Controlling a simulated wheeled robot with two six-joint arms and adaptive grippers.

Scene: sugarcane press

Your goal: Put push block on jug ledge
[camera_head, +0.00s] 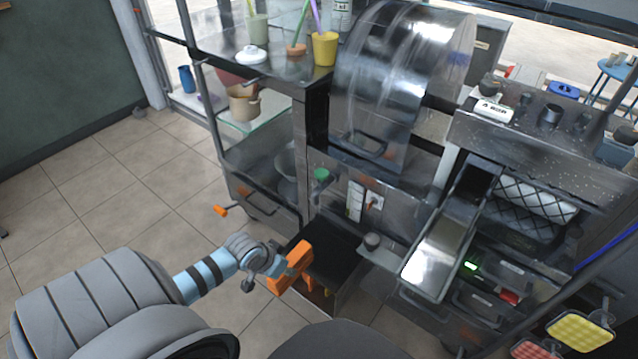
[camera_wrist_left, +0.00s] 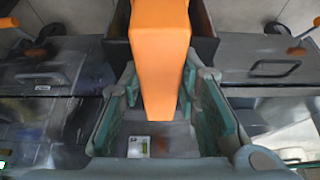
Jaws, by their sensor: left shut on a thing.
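The orange push block (camera_head: 290,268) is in my left gripper (camera_head: 275,268), low in the middle of the head view. In the left wrist view the block (camera_wrist_left: 160,50) stands between the green-padded fingers, its far end reaching toward the top of the picture. The gripper is shut on it. A dark, flat-topped ledge (camera_head: 335,250) at the front of the press looks like the jug ledge. The block shows beside its left front edge in the head view; I cannot tell whether they touch. My right gripper is not in view.
A steel chute (camera_head: 440,250) slopes down right of the ledge. A small ledge with a knob (camera_head: 372,241) juts out between them. An orange-handled lever (camera_head: 222,210) sticks out at left. The tiled floor (camera_head: 130,190) at left is clear.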

